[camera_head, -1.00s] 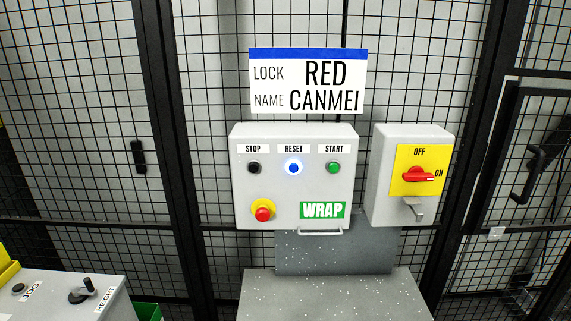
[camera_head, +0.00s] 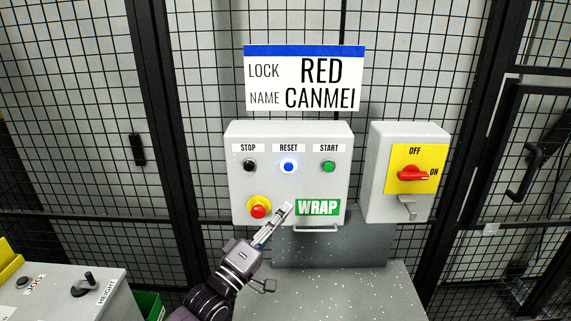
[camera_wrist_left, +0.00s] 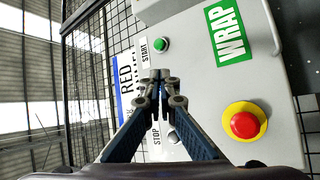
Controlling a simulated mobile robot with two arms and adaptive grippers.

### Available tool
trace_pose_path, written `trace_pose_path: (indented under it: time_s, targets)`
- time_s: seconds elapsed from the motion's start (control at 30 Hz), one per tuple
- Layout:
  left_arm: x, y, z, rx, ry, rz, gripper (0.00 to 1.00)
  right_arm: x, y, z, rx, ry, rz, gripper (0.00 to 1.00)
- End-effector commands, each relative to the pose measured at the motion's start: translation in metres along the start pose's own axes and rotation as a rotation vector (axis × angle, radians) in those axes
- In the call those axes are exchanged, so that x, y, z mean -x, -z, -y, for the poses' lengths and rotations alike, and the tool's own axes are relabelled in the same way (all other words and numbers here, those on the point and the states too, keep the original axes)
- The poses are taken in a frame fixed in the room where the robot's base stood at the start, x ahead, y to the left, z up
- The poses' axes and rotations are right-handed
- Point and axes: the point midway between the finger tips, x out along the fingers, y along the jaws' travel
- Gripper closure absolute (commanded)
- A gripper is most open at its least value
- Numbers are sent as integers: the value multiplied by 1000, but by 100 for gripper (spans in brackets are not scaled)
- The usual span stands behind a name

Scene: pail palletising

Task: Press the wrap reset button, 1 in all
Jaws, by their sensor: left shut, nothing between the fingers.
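The wrap control box (camera_head: 235,185) is light grey, with a green WRAP label. Its blue reset button (camera_head: 289,167) is lit, under the RESET label, between the black stop button (camera_head: 249,165) and the green start button (camera_head: 328,166). My left gripper (camera_head: 286,209) is shut and empty, its tip below the reset button and just left of the WRAP label. In the left wrist view the shut fingertips (camera_wrist_left: 160,77) point along the box, and the reset button is hidden behind the fingers. My right gripper is not in view.
A red and yellow emergency stop (camera_head: 258,209) sits beside the left fingers. A box with a red rotary switch (camera_head: 412,173) is to the right. A LOCK/NAME sign (camera_head: 305,80) hangs above. Black mesh fence stands behind; a jog/height panel (camera_head: 65,295) is lower left.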

Motion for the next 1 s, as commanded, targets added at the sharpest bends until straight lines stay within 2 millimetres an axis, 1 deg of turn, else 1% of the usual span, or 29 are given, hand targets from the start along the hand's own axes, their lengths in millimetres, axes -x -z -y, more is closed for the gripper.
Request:
trace_pose_path:
  time_s: [0.03,0.1,0.2,0.3,0.67,0.87,1.0]
  targets:
    - [-5,2,-16,17,-28,5,100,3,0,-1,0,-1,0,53]
    - [-10,3,-31,44,-60,11,100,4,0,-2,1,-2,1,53]
    - [-13,4,-44,69,-87,15,100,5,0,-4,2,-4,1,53]
    - [-14,4,-50,78,-99,18,100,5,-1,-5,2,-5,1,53]
    - [-15,4,-48,78,-99,18,100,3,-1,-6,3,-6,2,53]
    - [-25,10,-38,76,-99,18,100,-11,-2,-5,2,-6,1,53]
    - [-40,19,-27,74,-101,17,100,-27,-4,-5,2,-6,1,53]
